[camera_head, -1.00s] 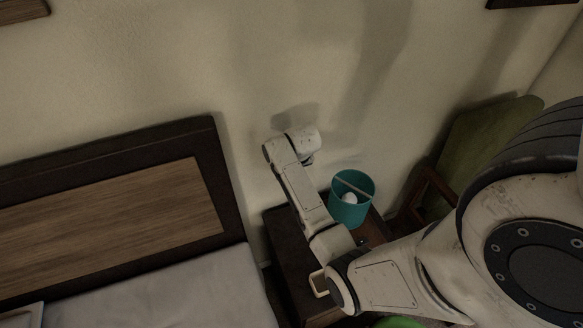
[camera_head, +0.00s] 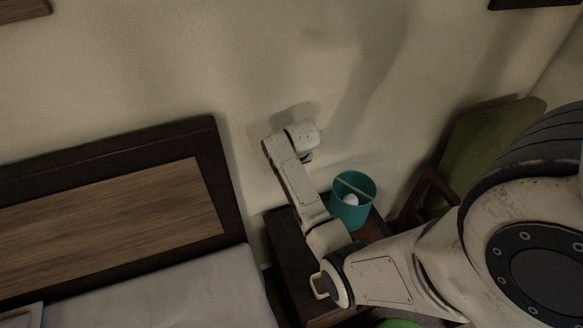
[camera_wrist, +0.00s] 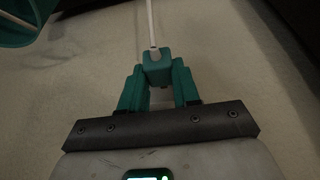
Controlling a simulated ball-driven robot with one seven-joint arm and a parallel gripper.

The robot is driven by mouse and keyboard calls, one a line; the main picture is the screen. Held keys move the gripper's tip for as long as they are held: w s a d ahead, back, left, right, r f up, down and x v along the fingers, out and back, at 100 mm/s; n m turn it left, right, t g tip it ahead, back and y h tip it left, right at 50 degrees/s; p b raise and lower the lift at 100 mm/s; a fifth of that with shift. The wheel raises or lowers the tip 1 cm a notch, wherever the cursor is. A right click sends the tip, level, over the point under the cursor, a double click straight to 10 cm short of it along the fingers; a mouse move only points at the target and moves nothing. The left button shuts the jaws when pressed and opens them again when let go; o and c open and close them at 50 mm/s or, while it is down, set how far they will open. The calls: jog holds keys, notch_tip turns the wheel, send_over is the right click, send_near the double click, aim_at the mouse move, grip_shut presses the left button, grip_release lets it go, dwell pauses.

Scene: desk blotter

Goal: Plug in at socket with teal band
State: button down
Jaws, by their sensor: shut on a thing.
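In the wrist view my gripper (camera_wrist: 158,78) has two teal fingers closed around a small teal plug (camera_wrist: 157,66). A white cable (camera_wrist: 151,22) runs up from the plug to the top edge. Pale wall (camera_wrist: 235,75) fills the background, and the plug's front end is hidden. In the head view the wrist end of my arm is near the wall, above and left of the lamp; its fingers and the plug cannot be made out there. No socket and no teal band on one show in either view.
A teal lamp (camera_head: 347,213) stands on a dark nightstand (camera_head: 284,226), close to the right of my arm. A bed with a dark headboard (camera_head: 224,185) is at left. A green-backed chair (camera_head: 487,142) is at right. The lampshade also shows in the wrist view (camera_wrist: 22,22).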

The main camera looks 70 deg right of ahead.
jog(key=shift+w+d, duration=0.45)
jog(key=shift+d, duration=0.05)
jog(key=c, duration=0.7)
grip_release()
jog(key=shift+c, duration=0.2)
jog(key=b+v, duration=0.1)
jog(key=v, duration=0.9)
jog(key=shift+s+a+r, duration=0.15)
jog(key=shift+r, duration=0.2)
